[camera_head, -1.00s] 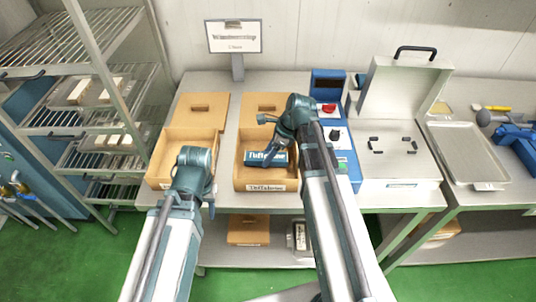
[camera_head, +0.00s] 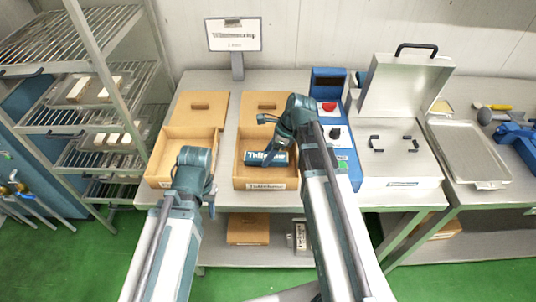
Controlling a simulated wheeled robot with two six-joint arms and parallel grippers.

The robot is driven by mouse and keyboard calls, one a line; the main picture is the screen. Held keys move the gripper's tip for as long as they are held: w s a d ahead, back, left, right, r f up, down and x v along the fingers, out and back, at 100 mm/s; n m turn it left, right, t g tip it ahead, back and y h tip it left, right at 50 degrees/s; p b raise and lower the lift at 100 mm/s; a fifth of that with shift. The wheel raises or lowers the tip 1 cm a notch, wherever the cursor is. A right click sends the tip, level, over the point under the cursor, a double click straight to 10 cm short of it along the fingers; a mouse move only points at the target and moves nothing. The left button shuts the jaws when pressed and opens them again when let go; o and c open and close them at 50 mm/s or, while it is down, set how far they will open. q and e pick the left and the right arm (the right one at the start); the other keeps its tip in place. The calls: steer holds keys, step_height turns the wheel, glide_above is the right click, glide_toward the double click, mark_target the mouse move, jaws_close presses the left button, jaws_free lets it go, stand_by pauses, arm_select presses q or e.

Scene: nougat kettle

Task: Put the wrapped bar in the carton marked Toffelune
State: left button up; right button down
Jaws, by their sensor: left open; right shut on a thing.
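The carton marked Toffelune (camera_head: 265,186) stands open at the table's front, its label on the front wall. The wrapped bar (camera_head: 266,159), teal with pale lettering, is inside this carton's outline, near its middle. Whether it touches the carton floor is hard to tell. My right gripper (camera_head: 273,148) reaches down over the carton and is shut on the bar; its fingers are partly hidden by the arm. My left gripper (camera_head: 193,188) is in front of the neighbouring carton, its jaws open and mostly hidden by its wrist.
Another open carton (camera_head: 160,165) stands to the left. A blue machine with a red button (camera_head: 329,106) and a grey lidded unit (camera_head: 397,165) stand close on the right. A sign (camera_head: 234,35) is behind. A metal tray (camera_head: 466,155) lies far right.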

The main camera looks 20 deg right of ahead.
steer(key=shift+f, duration=0.25)
stand_by(0.5)
jaws_free()
steer(key=shift+r, duration=0.15)
stand_by(0.5)
step_height(320, 180, up, 8)
steer(key=p, duration=0.7)
steer(key=shift+p, duration=0.4)
stand_by(0.5)
